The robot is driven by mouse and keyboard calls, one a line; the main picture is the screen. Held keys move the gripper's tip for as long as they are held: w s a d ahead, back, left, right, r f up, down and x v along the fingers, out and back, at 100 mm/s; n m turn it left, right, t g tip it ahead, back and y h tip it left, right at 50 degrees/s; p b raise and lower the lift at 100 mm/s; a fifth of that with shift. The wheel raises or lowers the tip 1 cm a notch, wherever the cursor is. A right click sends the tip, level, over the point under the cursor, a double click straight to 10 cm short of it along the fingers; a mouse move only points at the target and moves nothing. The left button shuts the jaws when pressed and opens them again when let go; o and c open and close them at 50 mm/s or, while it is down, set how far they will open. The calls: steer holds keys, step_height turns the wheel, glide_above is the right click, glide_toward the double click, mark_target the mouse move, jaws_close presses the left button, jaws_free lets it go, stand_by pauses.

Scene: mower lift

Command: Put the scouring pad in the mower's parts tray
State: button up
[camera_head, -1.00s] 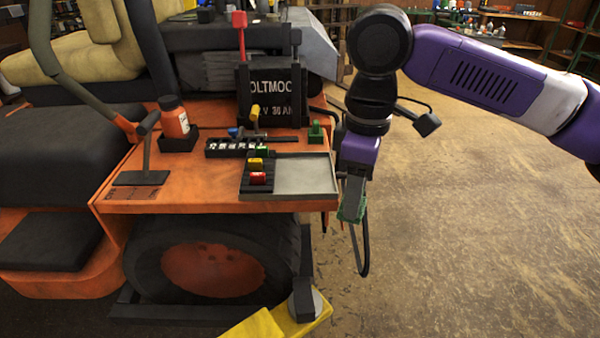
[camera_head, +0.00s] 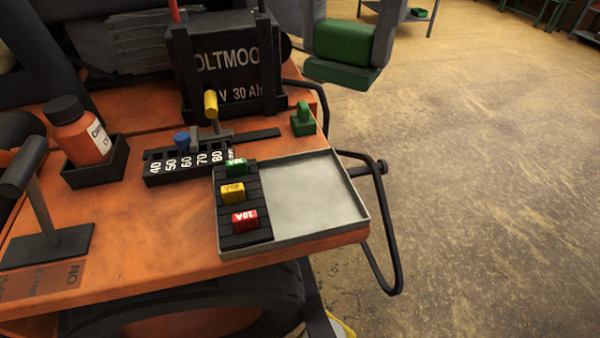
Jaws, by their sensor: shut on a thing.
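The scouring pad (camera_head: 342,43) is a green block at the top of the view, right of the battery. My gripper (camera_head: 345,42) is shut on it, with grey fingers on either side; the rest of the arm is out of frame. The parts tray (camera_head: 315,190) is a shallow grey metal tray at the right corner of the orange mower deck. Its right part is bare. The pad appears above and beyond the tray in the picture, apart from it; its exact height is hard to tell.
A black fuse block (camera_head: 240,228) with green, yellow and red fuses fills the tray's left side. Behind stand a green knob (camera_head: 303,120), a yellow-topped lever (camera_head: 211,104) and the black battery (camera_head: 228,70). An orange bottle (camera_head: 80,130) stands left. A black bar loop (camera_head: 390,265) juts out right of the deck.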

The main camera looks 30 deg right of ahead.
step_height(320, 180, down, 20)
steer(key=shift+r+b, duration=0.25)
steer(key=shift+b, duration=0.85)
steer(key=shift+f, duration=0.1)
steer(key=o, duration=1.5)
steer(key=shift+c, duration=0.2)
step_height(320, 180, up, 12)
steer(key=p, duration=0.1)
